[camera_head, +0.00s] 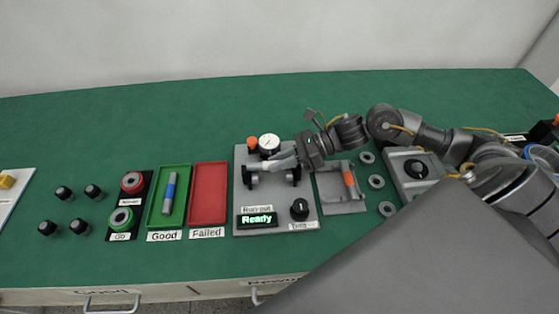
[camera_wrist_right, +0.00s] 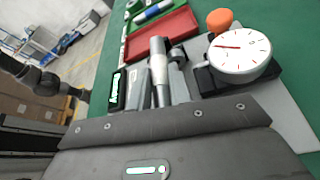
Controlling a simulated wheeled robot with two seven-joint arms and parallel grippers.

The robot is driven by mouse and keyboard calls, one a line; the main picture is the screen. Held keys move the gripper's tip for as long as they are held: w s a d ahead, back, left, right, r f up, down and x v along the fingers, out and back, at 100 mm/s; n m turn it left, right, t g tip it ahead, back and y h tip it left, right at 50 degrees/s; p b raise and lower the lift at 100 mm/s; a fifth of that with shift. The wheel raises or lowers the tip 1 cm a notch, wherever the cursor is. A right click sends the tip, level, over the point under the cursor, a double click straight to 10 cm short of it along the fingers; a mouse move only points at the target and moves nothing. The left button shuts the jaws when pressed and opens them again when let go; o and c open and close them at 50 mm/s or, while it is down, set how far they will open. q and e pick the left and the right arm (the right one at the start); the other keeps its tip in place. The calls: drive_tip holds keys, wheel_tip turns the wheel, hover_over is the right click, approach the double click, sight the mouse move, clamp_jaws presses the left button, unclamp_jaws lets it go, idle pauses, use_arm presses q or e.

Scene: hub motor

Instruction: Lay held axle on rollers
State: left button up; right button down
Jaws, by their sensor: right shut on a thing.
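My right gripper (camera_head: 275,162) reaches in from the right over the run-out tester (camera_head: 243,205), below the dial gauge (camera_head: 269,142). In the right wrist view it is shut on a grey metal axle (camera_wrist_right: 158,64), which sticks out past the fingers. The rollers (camera_head: 295,177) are partly covered by the gripper in the head view. I cannot tell whether the axle touches them. The dial gauge also shows close up in the right wrist view (camera_wrist_right: 240,50). My left gripper is not in view.
The green Good tray (camera_head: 156,220) holds an axle with a blue band (camera_head: 169,192). The red Failed tray (camera_head: 208,200) is empty. A grey holder (camera_head: 343,206) with an orange-banded part (camera_head: 349,180) stands right of the tester. The tester display (camera_head: 257,219) reads Ready.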

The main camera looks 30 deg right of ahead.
drive_tip(key=shift+b, duration=0.5)
idle(0.8)
drive_tip(key=shift+f+b, duration=0.5)
drive_tip(key=shift+b, duration=0.3)
idle(0.6)
drive_tip(key=shift+d+f+b, duration=0.2)
drive_tip(key=shift+f+b, duration=0.15)
idle(0.4)
drive_tip(key=c, duration=0.8)
unclamp_jaws()
drive_tip(key=shift+f, duration=0.1)
